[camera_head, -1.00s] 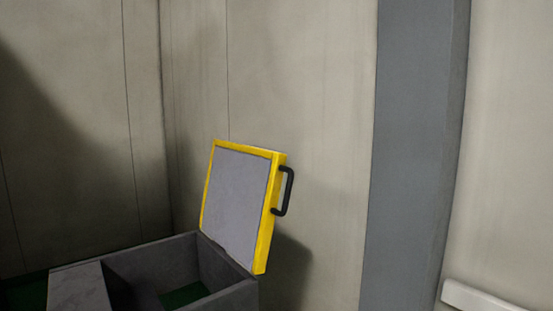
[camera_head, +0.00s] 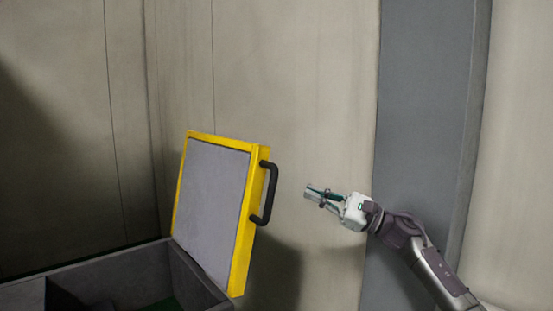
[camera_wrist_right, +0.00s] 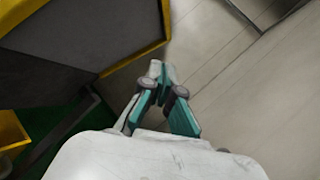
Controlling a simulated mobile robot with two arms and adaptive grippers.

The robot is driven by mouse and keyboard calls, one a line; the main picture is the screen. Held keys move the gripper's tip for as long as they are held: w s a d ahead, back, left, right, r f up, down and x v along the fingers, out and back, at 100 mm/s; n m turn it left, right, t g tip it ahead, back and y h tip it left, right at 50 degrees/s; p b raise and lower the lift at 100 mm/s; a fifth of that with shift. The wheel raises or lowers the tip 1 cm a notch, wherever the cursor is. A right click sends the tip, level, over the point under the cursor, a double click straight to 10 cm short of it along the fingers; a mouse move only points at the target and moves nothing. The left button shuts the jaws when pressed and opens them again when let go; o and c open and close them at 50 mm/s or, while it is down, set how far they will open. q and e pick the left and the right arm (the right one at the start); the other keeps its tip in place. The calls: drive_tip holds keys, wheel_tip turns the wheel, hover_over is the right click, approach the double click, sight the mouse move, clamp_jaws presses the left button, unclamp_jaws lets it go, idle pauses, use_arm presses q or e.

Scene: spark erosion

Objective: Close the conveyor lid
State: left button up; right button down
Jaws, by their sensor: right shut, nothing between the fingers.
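The conveyor lid (camera_head: 212,205) stands open and tilted up at the right end of the grey conveyor box (camera_head: 120,277) in the head view. It is a grey panel with a yellow frame, and a black handle (camera_head: 269,193) sits on its right edge. My right gripper (camera_head: 310,193) is shut and empty, to the right of the handle and apart from it. In the right wrist view the shut fingers (camera_wrist_right: 158,72) point toward the wall beside the lid's yellow edge (camera_wrist_right: 135,60). The handle does not show there. My left gripper is not in view.
A beige panelled wall (camera_head: 300,90) stands behind the lid, with a grey pillar (camera_head: 425,110) to the right behind my right arm. A yellow container (camera_wrist_right: 10,132) shows at the left of the wrist view, by a green surface. The space between gripper and handle is clear.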

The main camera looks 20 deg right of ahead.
drive_tip(key=s+a+r+n+g, duration=0.2)
drive_tip(key=s+r+n+g, duration=0.2)
drive_tip(key=s+r+n, duration=0.55)
drive_tip(key=w+a+r+n+p, duration=0.1)
drive_tip(key=w+a+p, duration=0.3)
drive_tip(key=a, duration=0.4)
drive_tip(key=shift+w+a+r+p, duration=0.2)
drive_tip(key=shift+w+r+p, duration=0.15)
drive_tip(key=shift+w, duration=0.55)
drive_tip(key=shift+s+n, duration=0.1)
drive_tip(key=shift+n, duration=0.25)
